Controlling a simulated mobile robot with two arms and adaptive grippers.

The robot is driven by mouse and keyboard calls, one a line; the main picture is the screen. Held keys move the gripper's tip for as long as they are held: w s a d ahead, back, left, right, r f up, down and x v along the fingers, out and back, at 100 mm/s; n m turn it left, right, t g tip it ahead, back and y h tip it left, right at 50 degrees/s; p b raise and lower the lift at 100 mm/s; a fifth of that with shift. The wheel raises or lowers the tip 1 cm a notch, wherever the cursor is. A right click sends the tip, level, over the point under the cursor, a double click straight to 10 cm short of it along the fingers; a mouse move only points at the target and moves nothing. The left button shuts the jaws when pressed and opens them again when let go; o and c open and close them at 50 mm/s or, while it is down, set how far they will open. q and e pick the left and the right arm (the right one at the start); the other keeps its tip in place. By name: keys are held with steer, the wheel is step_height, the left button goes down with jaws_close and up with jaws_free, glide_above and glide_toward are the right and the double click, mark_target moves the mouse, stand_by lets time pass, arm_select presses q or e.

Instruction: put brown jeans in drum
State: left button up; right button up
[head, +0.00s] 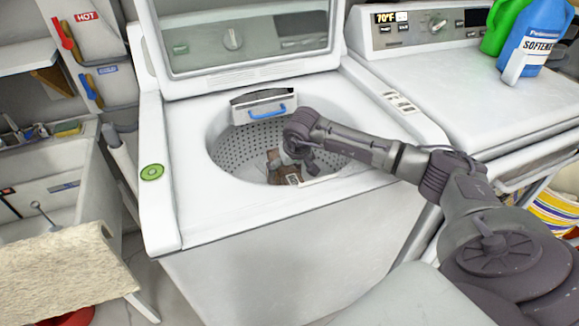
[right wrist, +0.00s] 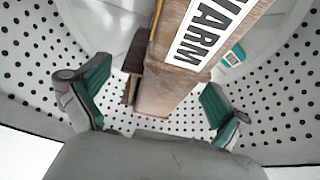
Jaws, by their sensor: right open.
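A brown item with a white label, likely the brown jeans (head: 285,174), lies inside the washer's perforated drum (head: 235,150). In the right wrist view the brown item (right wrist: 160,85) shows a label reading WARM and a darker brown part beside it. My right gripper (head: 293,160) is down inside the drum at the brown item. In the right wrist view its two green-padded fingers (right wrist: 155,98) are spread, one on each side of the item, with visible gaps. My arm and gripper hide part of the drum. My left gripper is not in view.
The washer lid (head: 240,40) stands open behind the drum. A second machine (head: 470,80) with blue (head: 535,40) and green bottles is at the right. A sink (head: 45,185) with a beige towel (head: 65,275) is at the left. The drum rim surrounds my gripper.

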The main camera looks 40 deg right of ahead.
steer(key=shift+r+p, duration=0.8)
steer(key=b+v, duration=0.1)
steer(key=v, duration=1)
steer(key=shift+s+r, duration=0.25)
